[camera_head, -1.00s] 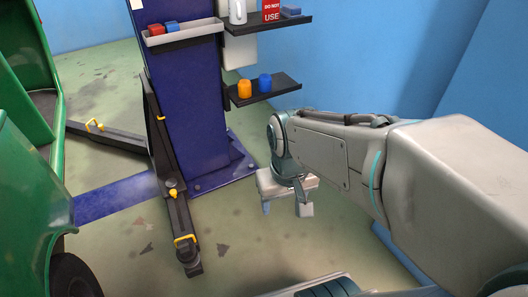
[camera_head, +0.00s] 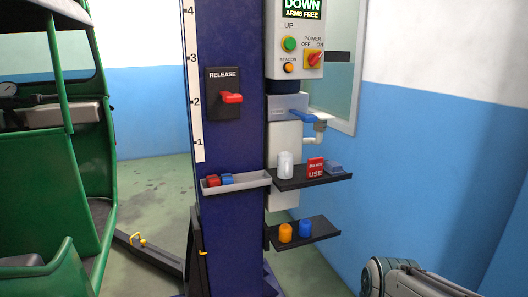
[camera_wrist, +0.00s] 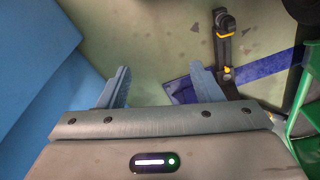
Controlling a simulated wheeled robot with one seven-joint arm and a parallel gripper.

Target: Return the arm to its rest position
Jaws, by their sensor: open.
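My gripper (camera_wrist: 161,88) shows in the wrist view with its two blue-grey fingers spread apart and nothing between them. It points down toward the green floor. In the head view only a grey part of my arm shows at the bottom right; the gripper itself is out of that picture. The blue lift column (camera_head: 232,150) stands left of my arm in the head view. Its dark foot with a yellow catch (camera_wrist: 225,45) shows right of the gripper in the wrist view, apart from the fingers.
A green rickshaw (camera_head: 60,190) stands at the left. The column carries a red release lever (camera_head: 231,98), a control box (camera_head: 297,40), a grey tray (camera_head: 250,181), an upper shelf (camera_head: 335,178) and a lower shelf (camera_head: 322,232) with small items. A blue and white wall (camera_head: 420,130) closes the right side.

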